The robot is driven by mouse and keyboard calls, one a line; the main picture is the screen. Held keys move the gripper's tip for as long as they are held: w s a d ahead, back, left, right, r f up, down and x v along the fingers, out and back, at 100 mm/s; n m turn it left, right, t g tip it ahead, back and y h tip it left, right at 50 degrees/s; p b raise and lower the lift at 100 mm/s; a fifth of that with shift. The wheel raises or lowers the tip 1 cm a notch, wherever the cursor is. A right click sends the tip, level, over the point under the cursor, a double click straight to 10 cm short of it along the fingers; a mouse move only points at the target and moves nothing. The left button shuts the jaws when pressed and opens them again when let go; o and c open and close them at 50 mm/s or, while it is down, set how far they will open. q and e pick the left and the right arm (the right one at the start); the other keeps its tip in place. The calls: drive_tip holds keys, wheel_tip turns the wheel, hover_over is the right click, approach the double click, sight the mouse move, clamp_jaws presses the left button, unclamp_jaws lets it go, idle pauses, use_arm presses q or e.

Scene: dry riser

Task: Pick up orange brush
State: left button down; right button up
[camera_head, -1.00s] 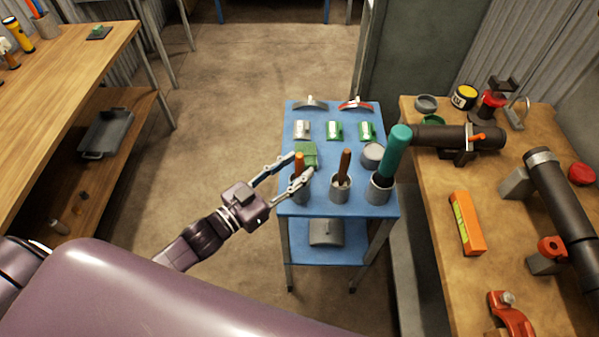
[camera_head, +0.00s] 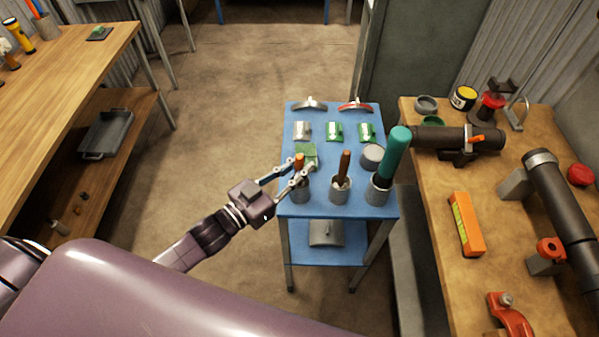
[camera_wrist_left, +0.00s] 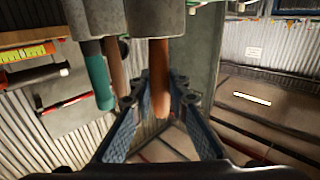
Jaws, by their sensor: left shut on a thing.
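The orange brush (camera_head: 299,161) stands upright in a grey cup (camera_head: 300,191) at the front left of the blue cart. My left gripper (camera_head: 299,170) is shut on the brush's orange handle, just above the cup's rim. In the left wrist view, which looks inverted, the orange handle (camera_wrist_left: 160,85) runs between the two blue-grey fingers (camera_wrist_left: 158,100). The brush's lower end is hidden inside the cup. My right gripper is in neither view.
On the blue cart (camera_head: 318,207), a cup with a brown handle (camera_head: 344,165) and a cup with a thick teal handle (camera_head: 394,155) stand to the right. A green block (camera_head: 308,151) lies just behind the orange brush. A wooden workbench (camera_head: 440,230) with pipes is at right.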

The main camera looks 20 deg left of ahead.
use_arm(q)
drive_tip(key=shift+r, duration=0.1)
wheel_tip(320, 180, up, 20)
idle(0.5)
drive_tip(key=shift+s, duration=0.1)
idle(2.3)
